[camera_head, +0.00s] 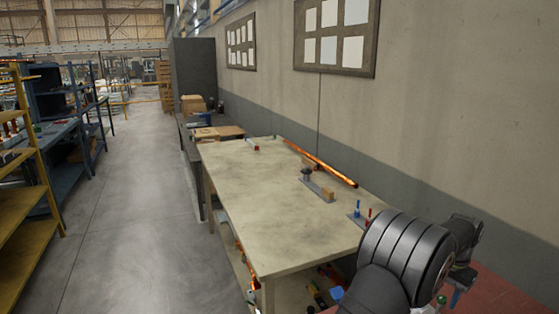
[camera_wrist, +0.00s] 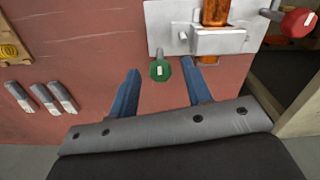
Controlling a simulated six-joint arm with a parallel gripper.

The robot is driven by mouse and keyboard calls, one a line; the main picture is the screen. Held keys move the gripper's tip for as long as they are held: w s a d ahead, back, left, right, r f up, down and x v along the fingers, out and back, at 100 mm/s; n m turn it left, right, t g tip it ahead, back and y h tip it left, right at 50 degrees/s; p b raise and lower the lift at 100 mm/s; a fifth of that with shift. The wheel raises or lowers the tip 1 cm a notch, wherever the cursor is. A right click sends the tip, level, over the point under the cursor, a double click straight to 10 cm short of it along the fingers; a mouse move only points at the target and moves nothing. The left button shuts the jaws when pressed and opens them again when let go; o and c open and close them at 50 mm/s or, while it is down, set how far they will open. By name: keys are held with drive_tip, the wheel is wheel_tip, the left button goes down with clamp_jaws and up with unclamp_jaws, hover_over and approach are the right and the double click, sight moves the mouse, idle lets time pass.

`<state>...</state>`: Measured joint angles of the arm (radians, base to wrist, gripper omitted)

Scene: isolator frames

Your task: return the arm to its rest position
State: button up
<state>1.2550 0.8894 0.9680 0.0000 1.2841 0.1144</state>
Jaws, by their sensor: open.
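My gripper (camera_wrist: 160,67) is open, with its two blue fingers spread apart in the wrist view. A green round knob (camera_wrist: 160,71) shows between the fingertips; I cannot tell how far beyond them it lies. No object is clearly held. In the head view my arm reaches in from the lower right, and the gripper (camera_head: 456,298) hangs low past the table's near right corner, partly hidden by my own arm.
The wrist view shows a red panel (camera_wrist: 95,65), a pale plate (camera_wrist: 160,22) with an orange bar (camera_wrist: 215,12), and a red knob (camera_wrist: 300,22). A long worktable (camera_head: 250,190) runs along the wall, with a block-like tool (camera_head: 318,187) on it. The aisle floor (camera_head: 140,210) is clear.

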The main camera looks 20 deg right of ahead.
drive_tip(key=n, duration=0.6)
drive_tip(key=shift+n, duration=0.4)
